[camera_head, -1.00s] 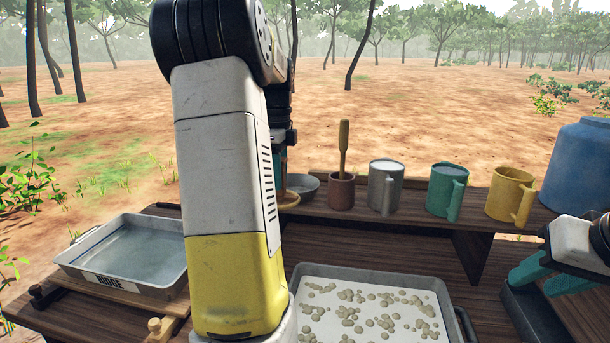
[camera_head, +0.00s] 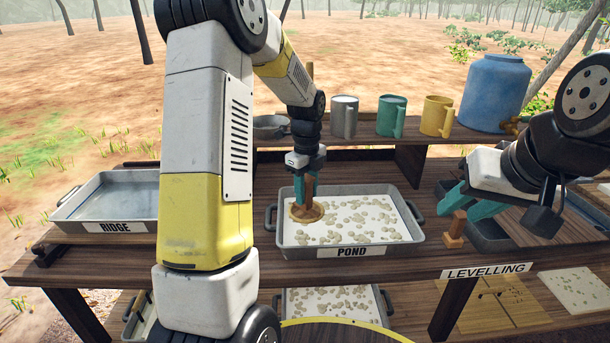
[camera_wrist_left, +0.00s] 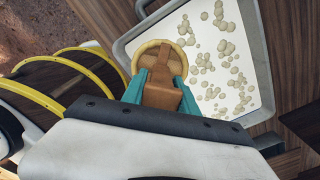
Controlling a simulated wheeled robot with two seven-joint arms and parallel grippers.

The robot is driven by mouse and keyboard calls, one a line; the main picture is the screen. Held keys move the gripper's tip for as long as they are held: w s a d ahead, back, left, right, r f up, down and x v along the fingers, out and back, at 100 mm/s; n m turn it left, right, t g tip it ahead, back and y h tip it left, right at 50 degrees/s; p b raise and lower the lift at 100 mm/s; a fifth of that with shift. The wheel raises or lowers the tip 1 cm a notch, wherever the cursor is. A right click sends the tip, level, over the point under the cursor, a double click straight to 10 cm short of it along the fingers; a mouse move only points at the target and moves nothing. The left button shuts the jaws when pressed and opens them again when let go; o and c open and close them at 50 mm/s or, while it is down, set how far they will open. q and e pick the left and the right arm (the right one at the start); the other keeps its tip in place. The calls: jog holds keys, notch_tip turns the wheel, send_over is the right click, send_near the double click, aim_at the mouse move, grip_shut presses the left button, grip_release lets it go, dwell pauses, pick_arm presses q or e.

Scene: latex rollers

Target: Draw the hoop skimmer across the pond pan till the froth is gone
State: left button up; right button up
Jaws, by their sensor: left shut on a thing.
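The pond pan (camera_head: 411,237), a grey tray labelled POND, holds white liquid with clumps of beige froth (camera_head: 360,219) across its middle and right. My left gripper (camera_head: 305,187) is shut on the wooden handle of the hoop skimmer (camera_head: 306,213). The skimmer's round hoop is at the pan's left end, over or on the liquid; exact contact is unclear. In the left wrist view the hoop (camera_wrist_left: 152,47) overlaps the pan's rim area, with froth to its right. My right gripper (camera_head: 468,206) is open at the right, near a small wooden peg (camera_head: 455,229).
The RIDGE pan (camera_head: 75,212) stands left, partly behind my left arm. A shelf behind carries a grey mug (camera_head: 344,117), a green mug (camera_head: 390,117), a yellow mug (camera_head: 436,116) and a blue barrel (camera_head: 494,92). Another frothy pan (camera_head: 333,305) is below the table.

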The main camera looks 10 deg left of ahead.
dwell(0.3)
pick_arm(q)
jog(key=shift+f, duration=5)
